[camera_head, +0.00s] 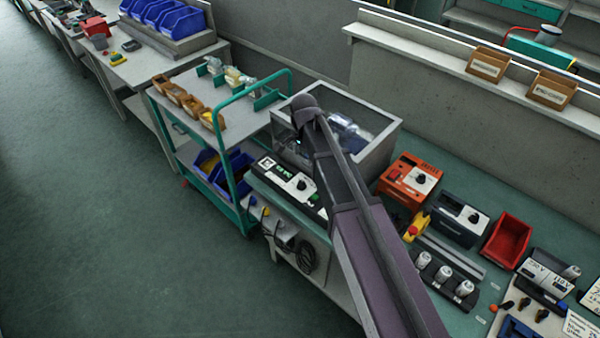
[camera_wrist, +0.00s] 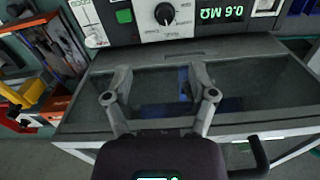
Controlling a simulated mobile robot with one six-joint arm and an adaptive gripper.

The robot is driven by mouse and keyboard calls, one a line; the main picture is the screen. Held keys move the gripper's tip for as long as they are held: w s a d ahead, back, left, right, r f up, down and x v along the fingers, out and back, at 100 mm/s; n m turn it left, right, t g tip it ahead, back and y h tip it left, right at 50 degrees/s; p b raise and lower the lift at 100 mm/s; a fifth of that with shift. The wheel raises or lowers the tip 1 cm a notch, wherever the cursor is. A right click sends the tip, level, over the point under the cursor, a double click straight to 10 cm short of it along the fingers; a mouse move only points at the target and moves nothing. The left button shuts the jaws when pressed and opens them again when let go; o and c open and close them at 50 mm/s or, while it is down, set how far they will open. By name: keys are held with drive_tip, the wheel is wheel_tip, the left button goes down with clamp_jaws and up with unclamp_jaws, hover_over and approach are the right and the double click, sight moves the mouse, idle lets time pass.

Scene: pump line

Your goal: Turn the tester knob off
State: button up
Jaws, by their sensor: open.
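The tester (camera_head: 290,187) is a dark unit with a white panel, in front of the clear-lidded box in the head view. Its black round knob (camera_head: 302,185) sits on the white panel. In the wrist view the knob (camera_wrist: 165,13) is at the top, with printed marks around it; its exact setting is too small to read. My gripper (camera_wrist: 160,77) is open and empty over the box's clear lid, apart from the knob. In the head view my arm hides the fingers.
The clear-lidded box (camera_head: 375,143) lies under my arm. A green cart (camera_head: 228,118) with bins stands to the left. Orange (camera_head: 407,180) and dark (camera_head: 458,218) units and a red bin (camera_head: 508,240) stand on the bench to the right. The floor at left is clear.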

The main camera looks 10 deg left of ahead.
sight(301, 182)
drive_tip(key=shift+w+a+r, duration=0.1)
drive_tip(key=shift+w+a, duration=0.15)
drive_tip(key=shift+a, duration=0.05)
drive_tip(key=shift+f, duration=0.2)
wheel_tip(301, 182, down, 13)
drive_tip(key=b, duration=1.3)
drive_tip(key=shift+f+b, duration=0.15)
drive_tip(key=shift+b, duration=0.25)
clamp_jaws()
